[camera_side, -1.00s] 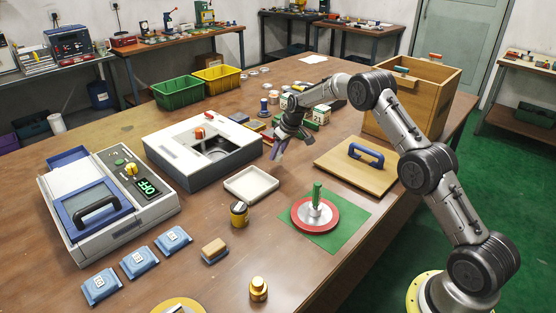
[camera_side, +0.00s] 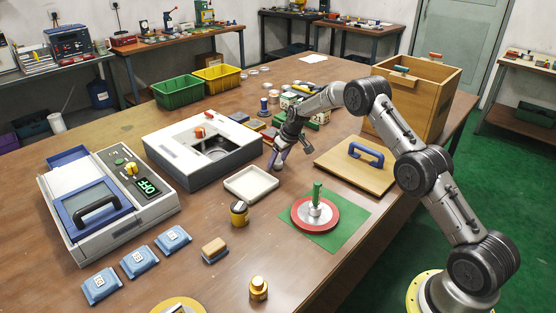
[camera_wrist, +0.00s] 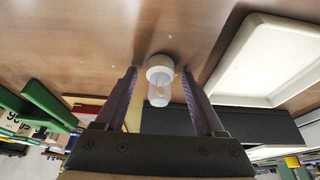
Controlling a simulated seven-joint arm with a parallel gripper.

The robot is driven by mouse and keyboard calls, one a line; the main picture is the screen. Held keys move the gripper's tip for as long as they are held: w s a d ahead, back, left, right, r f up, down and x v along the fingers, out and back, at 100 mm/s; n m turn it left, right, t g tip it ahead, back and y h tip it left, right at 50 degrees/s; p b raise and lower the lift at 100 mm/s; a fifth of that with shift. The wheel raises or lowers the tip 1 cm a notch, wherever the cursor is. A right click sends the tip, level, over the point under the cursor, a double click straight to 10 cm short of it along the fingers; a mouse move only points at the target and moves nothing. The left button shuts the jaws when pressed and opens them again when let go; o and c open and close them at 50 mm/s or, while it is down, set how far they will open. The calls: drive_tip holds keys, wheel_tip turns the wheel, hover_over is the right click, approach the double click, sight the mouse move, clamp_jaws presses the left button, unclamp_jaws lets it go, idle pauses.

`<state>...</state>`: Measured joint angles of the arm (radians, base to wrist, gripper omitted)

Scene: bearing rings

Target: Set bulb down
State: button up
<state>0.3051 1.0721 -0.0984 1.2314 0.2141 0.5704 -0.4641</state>
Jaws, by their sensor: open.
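The bulb (camera_wrist: 160,82) shows in the wrist view with a round white base and a clear glass part. Its base is at the tabletop and the glass points toward my gripper; it appears to stand on the wood. My gripper (camera_side: 290,161) is low over the table, to the right of the white tray. Its two purple fingers are spread on either side of the bulb, with gaps visible in the wrist view (camera_wrist: 160,74). I cannot make out the bulb in the side view.
The white tray (camera_side: 232,189) lies close to the left of my gripper. A wooden board with a blue handle (camera_side: 366,154) lies to the right. A red disc with a green handle (camera_side: 317,193) sits on a green mat in front. Boxes and small parts lie behind.

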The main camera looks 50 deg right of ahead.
drive_tip(key=shift+r, duration=0.1)
drive_tip(key=s+a+r, duration=0.4)
drive_tip(key=s+r, duration=0.3)
drive_tip(key=r, duration=0.4)
drive_tip(key=s+a+r, duration=0.3)
drive_tip(key=s+r, duration=0.4)
drive_tip(key=r, duration=0.5)
drive_tip(key=s+a+r, duration=0.3)
drive_tip(key=s+a, duration=0.2)
drive_tip(key=s, duration=0.6)
drive_tip(key=s+a+r, duration=0.3)
drive_tip(key=s+a, duration=0.1)
drive_tip(key=s, duration=0.7)
drive_tip(key=s+a+f+t, duration=0.1)
drive_tip(key=s+f, duration=0.2)
drive_tip(key=s, duration=0.8)
drive_tip(key=shift+s+a+f, duration=0.25)
drive_tip(key=shift+s+f, duration=0.05)
